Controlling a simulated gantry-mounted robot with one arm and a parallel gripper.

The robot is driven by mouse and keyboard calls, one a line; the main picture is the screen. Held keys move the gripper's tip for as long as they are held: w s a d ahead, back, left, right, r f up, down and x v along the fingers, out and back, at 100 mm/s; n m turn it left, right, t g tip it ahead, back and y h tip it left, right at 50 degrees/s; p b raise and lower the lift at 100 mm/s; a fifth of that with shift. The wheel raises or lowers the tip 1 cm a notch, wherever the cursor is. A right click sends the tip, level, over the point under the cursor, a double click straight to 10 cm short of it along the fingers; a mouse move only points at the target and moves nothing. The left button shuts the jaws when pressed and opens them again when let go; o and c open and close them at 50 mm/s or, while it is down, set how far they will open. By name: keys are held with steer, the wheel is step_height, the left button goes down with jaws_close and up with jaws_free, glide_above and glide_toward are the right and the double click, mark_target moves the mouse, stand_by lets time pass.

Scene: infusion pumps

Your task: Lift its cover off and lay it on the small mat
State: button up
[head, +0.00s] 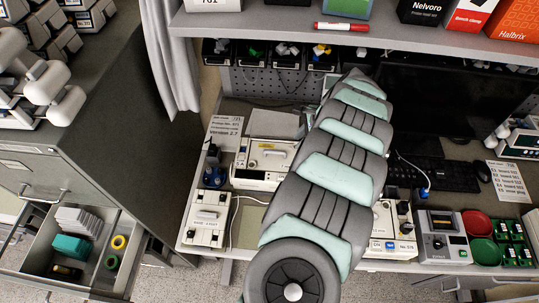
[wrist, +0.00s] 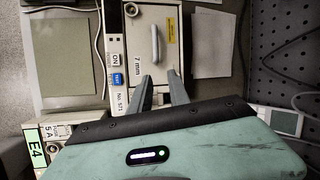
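A cream pump (head: 252,178) stands left of my arm on the bench. Its light top cover (head: 282,153) has a raised handle. In the wrist view the cover (wrist: 144,22) and its upright handle (wrist: 155,44) lie just beyond my gripper (wrist: 161,80). The two fingers are apart with nothing between them, near the cover's lower end and short of the handle. My arm hides the gripper in the head view. An olive-grey mat (head: 247,229) lies in front of the pump; it also shows at left in the wrist view (wrist: 64,62). The cover appears seated on the pump.
A plain grey flat sheet (head: 278,124) lies behind the pump. A white cable crosses the mat's edge. A cream box (head: 207,220) is at left, and another device (head: 443,236) with red and green bowls (head: 477,223) is at right. A shelf (head: 300,24) overhangs the back.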

mark_target(273, 152)
steer(key=a+f, duration=0.1)
steer(key=a+f+m, duration=0.1)
steer(key=a, duration=0.1)
steer(key=a+f+m, duration=0.1)
steer(key=a, duration=0.1)
steer(key=shift+a+f+p, duration=0.15)
steer(key=shift+f+p, duration=0.15)
steer(key=shift+a+p+x, duration=0.2)
steer(key=shift+p+x, duration=0.05)
steer(key=shift+x, duration=1.1)
steer(key=shift+a+p+x, duration=0.2)
steer(key=shift+a+x, duration=0.05)
steer(key=shift+x, duration=1.05)
steer(key=shift+w+a+f, duration=0.1)
steer(key=shift+a+f, duration=0.1)
steer(key=shift+a, duration=0.1)
steer(key=shift+c, duration=0.4)
jaws_close()
